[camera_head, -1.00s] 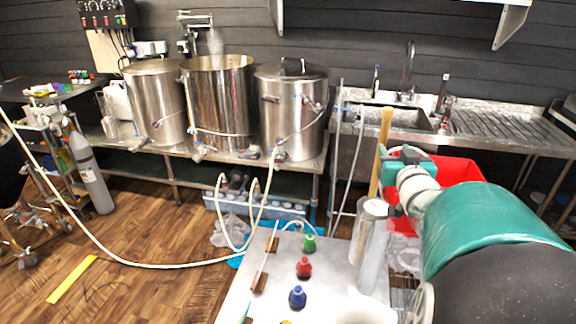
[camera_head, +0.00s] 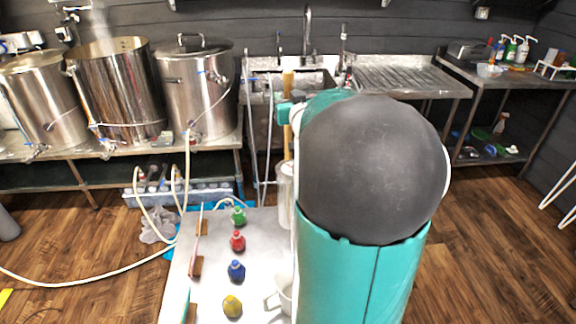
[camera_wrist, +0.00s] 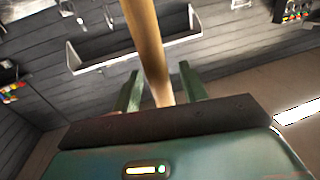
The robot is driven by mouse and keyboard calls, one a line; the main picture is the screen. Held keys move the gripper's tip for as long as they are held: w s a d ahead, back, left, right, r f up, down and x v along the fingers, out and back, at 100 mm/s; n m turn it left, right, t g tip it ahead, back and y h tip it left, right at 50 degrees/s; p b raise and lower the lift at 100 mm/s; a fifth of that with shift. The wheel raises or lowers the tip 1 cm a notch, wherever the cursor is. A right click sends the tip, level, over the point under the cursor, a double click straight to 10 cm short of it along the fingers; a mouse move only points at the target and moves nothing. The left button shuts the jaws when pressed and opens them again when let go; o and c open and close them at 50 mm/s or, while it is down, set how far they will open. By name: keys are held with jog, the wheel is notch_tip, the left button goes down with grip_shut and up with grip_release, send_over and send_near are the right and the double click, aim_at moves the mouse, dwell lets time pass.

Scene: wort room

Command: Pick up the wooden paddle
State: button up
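The wooden paddle (camera_head: 287,140) is a pale upright shaft, standing in a tall metal cylinder (camera_head: 285,185) on the steel table. In the head view its middle is partly covered by my arm and gripper (camera_head: 286,112). In the wrist view the paddle (camera_wrist: 147,45) runs down between the two green fingers of my gripper (camera_wrist: 160,72). The fingers are apart, with a gap showing on either side of the shaft. Its lower end is hidden behind the gripper body.
The steel table (camera_head: 225,285) holds green, red, blue and yellow small bottles and a white jug (camera_head: 281,295). Steel kettles (camera_head: 195,90) stand behind on a bench. A sink (camera_head: 300,82) is at the back. Wooden floor at right is open. A white hose (camera_head: 90,278) crosses the left floor.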

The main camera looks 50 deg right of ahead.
grip_shut()
jog(key=shift+r, duration=0.1)
